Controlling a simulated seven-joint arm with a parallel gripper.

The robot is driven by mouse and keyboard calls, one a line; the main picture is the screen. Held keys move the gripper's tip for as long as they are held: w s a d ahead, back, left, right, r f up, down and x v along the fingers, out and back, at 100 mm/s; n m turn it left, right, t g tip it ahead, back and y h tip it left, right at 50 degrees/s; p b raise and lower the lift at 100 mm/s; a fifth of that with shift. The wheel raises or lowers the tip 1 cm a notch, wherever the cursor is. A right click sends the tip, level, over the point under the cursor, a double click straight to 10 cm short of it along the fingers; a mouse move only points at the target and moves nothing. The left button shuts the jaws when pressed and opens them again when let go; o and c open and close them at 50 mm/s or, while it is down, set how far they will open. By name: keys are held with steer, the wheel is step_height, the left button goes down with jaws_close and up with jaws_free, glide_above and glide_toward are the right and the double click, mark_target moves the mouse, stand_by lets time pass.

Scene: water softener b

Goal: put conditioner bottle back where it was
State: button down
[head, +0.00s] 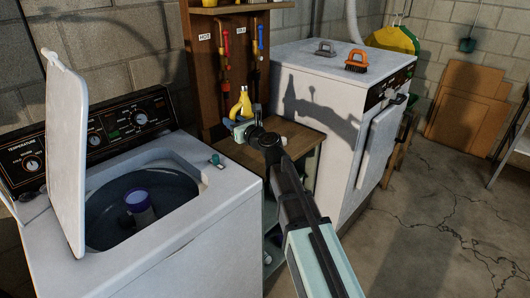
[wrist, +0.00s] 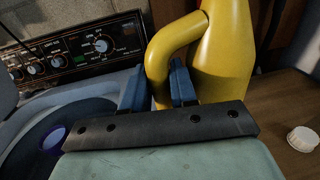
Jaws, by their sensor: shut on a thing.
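The yellow conditioner bottle (head: 242,103) is in my gripper (head: 238,124), near the wooden counter between the two white machines. In the wrist view the bottle (wrist: 222,60) stands roughly upright with a slight tilt, and its top is out of frame. The blue fingers of my gripper (wrist: 158,86) are shut on the bottle's handle. The bottle's base is hidden behind my gripper, so I cannot tell whether it touches the counter. The wooden counter (head: 306,138) shows beside the gripper. A white cap (wrist: 303,138) lies on the wood at the right.
The washing machine (head: 215,215) stands at left with its lid (head: 66,150) raised and drum open. The white dryer (head: 320,95) at right carries an orange brush (head: 356,62) and a grey brush (head: 325,49). Pipes with red and blue handles (head: 227,45) rise behind the counter.

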steer(key=s+d+f+m+t+h, duration=0.15)
steer(key=d+m+h, duration=0.3)
steer(key=d, duration=1.15)
steer(key=s+d+m+t+h, duration=0.1)
steer(key=d+m+t+h, duration=0.35)
steer(key=d, duration=1.15)
steer(key=w+a+r+n+g+y, duration=0.1)
steer(key=w+a+n+y, duration=0.1)
steer(key=a, duration=0.6)
steer(key=w+a+n+g+y, duration=0.2)
steer(key=a+n+y, duration=0.1)
steer(key=a, duration=0.5)
steer(key=w+a+r+n+g+y, duration=0.1)
steer(key=w+a+n+g+y, duration=0.1)
steer(key=a, duration=0.7)
steer(key=shift+w+r+n, duration=0.3)
steer(key=shift+w+n, duration=0.1)
steer(key=shift+w, duration=0.2)
steer(key=shift+a+f, duration=0.1)
steer(key=shift+f, duration=4.7)
steer(key=shift+f, duration=0.1)
steer(key=c, duration=0.9)
jaws_free()
